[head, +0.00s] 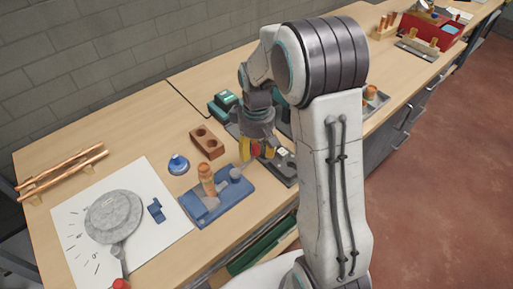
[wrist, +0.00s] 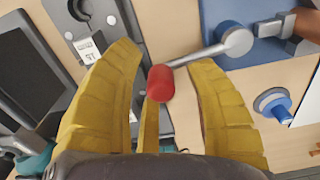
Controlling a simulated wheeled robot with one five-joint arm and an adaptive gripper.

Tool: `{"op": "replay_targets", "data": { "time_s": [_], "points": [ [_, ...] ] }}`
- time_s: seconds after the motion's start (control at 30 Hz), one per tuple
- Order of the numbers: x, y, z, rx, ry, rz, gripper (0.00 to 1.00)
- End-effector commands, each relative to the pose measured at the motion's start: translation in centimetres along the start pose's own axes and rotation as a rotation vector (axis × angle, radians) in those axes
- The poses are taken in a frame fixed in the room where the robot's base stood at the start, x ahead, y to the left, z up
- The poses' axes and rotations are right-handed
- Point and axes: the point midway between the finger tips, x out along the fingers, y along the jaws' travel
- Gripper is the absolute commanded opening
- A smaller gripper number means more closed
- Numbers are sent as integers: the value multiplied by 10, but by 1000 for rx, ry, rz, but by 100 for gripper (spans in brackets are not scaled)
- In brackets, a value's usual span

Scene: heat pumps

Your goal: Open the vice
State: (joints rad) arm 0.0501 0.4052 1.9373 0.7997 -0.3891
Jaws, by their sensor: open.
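The blue vice (head: 217,203) sits near the front edge of the bench, with an upright copper fitting (head: 206,178) on it. Its round grey hub (wrist: 237,40) carries a grey lever (wrist: 198,53) that ends in a red knob (wrist: 160,84). My gripper (head: 257,150) is just right of the vice in the head view. In the wrist view my gripper (wrist: 163,58) has its yellow fingers spread wide, and the knob shows between them with visible gaps on both sides. Whether the knob is level with the fingers in depth is unclear.
A brown block with holes (head: 208,141) and a blue knob-like piece (head: 178,164) stand behind the vice. A grey tool with a label (wrist: 88,50) lies close beside the fingers. A white sheet (head: 75,232) with a round grey disc (head: 113,216) is at left.

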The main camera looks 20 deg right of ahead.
Motion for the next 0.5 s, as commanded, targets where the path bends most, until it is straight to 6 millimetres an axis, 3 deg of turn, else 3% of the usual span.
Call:
{"op": "replay_targets", "data": {
  "time_s": [0.5],
  "points": [
    [0,0,0,0,-1,0,6]
  ]
}}
